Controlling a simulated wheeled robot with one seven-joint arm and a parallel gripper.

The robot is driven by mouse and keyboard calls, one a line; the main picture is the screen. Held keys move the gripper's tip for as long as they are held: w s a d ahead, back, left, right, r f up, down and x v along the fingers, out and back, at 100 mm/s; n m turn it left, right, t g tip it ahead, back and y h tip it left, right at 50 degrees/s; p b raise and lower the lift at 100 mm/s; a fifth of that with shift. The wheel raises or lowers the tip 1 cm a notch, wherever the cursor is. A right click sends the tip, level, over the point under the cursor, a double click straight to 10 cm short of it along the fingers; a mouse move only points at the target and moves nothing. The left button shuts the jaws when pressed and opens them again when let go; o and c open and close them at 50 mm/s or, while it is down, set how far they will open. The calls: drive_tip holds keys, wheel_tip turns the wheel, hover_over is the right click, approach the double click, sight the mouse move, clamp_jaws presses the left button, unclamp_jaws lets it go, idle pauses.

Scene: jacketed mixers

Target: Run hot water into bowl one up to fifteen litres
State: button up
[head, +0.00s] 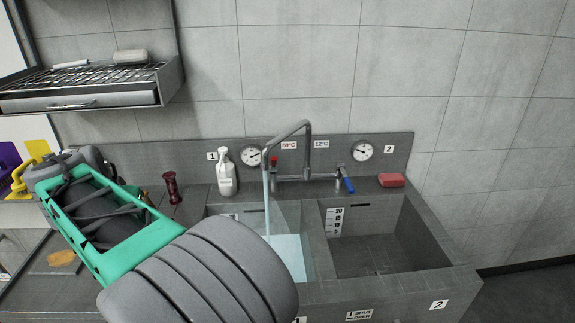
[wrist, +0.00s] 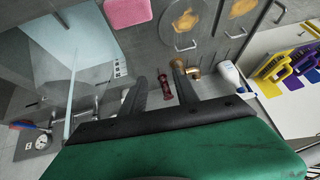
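Water pours from the grey spout (head: 307,140) into bowl one (head: 310,250), the left bowl, where pale blue water (head: 289,250) stands. The stream also shows in the wrist view (wrist: 75,105). The hot tap's red lever (head: 273,162), near the 60°C label (head: 289,145), stands upright. The cold tap's blue lever (head: 347,184) slants down to the right. My arm hides part of bowl one. A scale plate (wrist: 118,67) beside the water is too small to read. My gripper (wrist: 160,76) is open and empty, its fingers apart above the counter, left of the bowls in the head view.
Bowl two (head: 385,240) looks empty, with its scale (head: 334,220) visible. A soap bottle (head: 227,175), dark red stand (head: 172,187) and red sponge (head: 391,180) are on the back ledge and counter. Dials (head: 251,155) are on the splashback. A rack (head: 90,100) hangs upper left.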

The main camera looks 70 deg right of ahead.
drive_tip(key=w+d+m+g+h, duration=0.15)
drive_tip(key=d+m, duration=0.45)
drive_tip(key=d, duration=0.7)
drive_tip(key=m+g+h+b, duration=0.2)
drive_tip(key=m+g+h, duration=0.2)
drive_tip(key=m+g, duration=0.85)
approach(273, 164)
drive_tip(key=s+d+m+t, duration=0.4)
drive_tip(key=s, duration=0.1)
drive_tip(key=p+x, duration=0.2)
drive_tip(key=x, duration=0.4)
drive_tip(key=shift+s, duration=0.3)
drive_tip(key=shift+d, duration=0.15)
drive_tip(key=shift+c, duration=0.5)
clamp_jaws()
